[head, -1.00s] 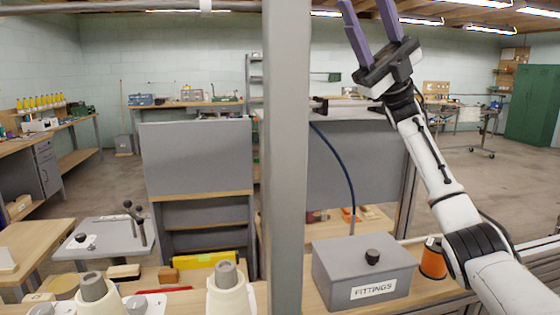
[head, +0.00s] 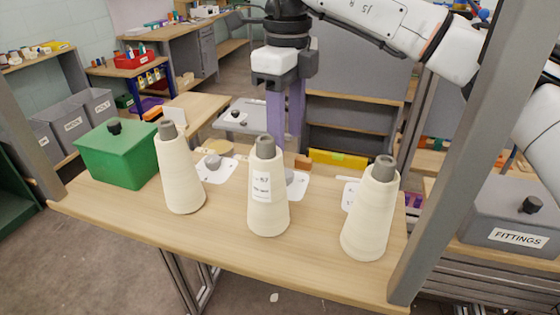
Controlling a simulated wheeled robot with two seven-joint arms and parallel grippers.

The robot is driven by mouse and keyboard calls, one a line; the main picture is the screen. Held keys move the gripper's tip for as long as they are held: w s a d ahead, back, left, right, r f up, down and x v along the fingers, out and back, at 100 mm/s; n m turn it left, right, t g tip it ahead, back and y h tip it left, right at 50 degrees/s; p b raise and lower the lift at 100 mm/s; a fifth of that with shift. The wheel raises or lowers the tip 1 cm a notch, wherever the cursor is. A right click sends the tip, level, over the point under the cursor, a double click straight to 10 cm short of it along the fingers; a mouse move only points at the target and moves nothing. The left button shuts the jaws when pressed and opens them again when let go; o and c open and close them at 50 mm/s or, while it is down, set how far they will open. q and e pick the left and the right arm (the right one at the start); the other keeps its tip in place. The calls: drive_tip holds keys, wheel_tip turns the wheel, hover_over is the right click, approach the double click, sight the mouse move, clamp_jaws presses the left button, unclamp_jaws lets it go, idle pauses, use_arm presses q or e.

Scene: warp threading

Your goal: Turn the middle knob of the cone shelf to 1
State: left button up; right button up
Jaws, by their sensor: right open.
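The wooden cone shelf (head: 320,247) holds three cream cones in a row, with grey knobs on white plates behind them. The middle knob (head: 290,177) is mostly hidden behind the middle cone (head: 268,205), so its setting cannot be read. The left knob (head: 212,161) shows beside the left cone (head: 182,180). The right cone (head: 370,218) hides the right knob; part of its white plate (head: 349,194) shows. My right gripper (head: 286,140) points down with its purple fingers apart and empty, behind and above the middle cone. The cone partly covers the fingertips. My left gripper is out of view.
A green lidded box (head: 120,157) stands at the shelf's left end. A grey post (head: 462,160) rises at its right end, with a grey FITTINGS box (head: 512,215) beyond. A yellow box (head: 338,160) and grey shelving lie behind.

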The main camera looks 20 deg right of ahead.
wheel_tip(320, 180, down, 8)
drive_tip(key=shift+f+p, duration=0.1)
drive_tip(key=shift+p, duration=0.2)
drive_tip(key=shift+c, duration=0.2)
drive_tip(key=c, duration=1)
